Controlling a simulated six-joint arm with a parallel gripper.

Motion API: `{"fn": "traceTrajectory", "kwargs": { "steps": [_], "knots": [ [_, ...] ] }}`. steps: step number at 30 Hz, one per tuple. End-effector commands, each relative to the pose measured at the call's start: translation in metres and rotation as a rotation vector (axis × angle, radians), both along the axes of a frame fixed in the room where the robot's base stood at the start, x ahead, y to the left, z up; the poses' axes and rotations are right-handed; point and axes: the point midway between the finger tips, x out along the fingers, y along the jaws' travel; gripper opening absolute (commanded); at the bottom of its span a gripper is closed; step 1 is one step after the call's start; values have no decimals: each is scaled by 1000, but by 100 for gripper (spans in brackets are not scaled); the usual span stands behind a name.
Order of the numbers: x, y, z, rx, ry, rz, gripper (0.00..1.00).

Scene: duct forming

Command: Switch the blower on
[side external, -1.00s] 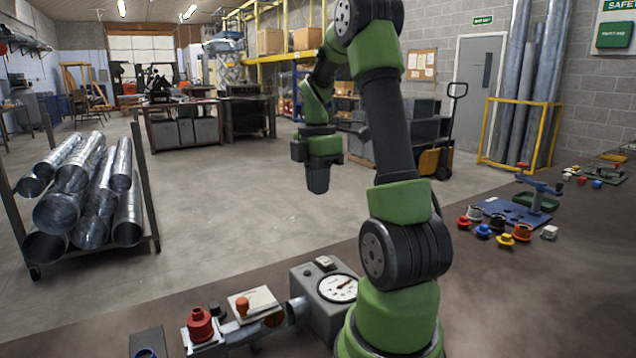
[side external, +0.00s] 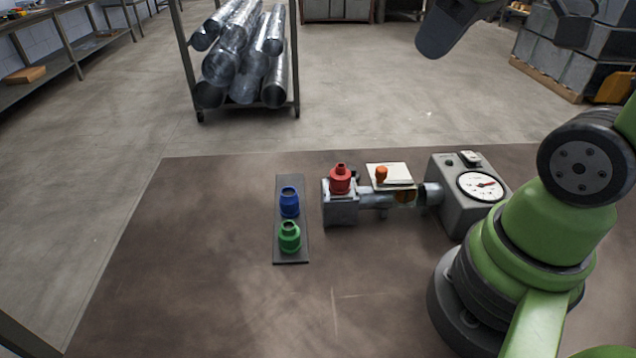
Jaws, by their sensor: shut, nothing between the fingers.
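The blower unit appears to be the grey box (side external: 451,205) with a round white dial (side external: 482,186) and a red needle, right of centre on the brown bench. A small pale switch (side external: 471,158) sits on its top; its position is too small to tell. A short metal duct (side external: 377,198) runs left from the box to a grey block (side external: 341,208) topped by a red fitting (side external: 340,180). My gripper (side external: 432,48) shows as a dark shape at the top edge, high above and apart from the box. It is shut and empty.
A dark strip (side external: 291,255) holds a blue fitting (side external: 289,201) and a green fitting (side external: 289,237) left of the duct. A white plate (side external: 398,172) with an orange knob (side external: 381,174) lies behind the duct. The bench (side external: 190,270) is clear at left and front. Metal pipes (side external: 237,60) fill a rack beyond.

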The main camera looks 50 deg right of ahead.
Motion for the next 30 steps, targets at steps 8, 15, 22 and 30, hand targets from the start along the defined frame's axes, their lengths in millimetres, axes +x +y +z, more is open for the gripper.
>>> {"fn": "traceTrajectory", "kwargs": {
  "steps": [8,15,22,30],
  "knots": [
    [-34,55,3,298,-140,-217,2],
    [-38,59,2,343,-146,-255,51],
    [-14,26,-5,255,-73,-365,51],
    [9,-92,-51,126,181,-608,51]
  ]
}}
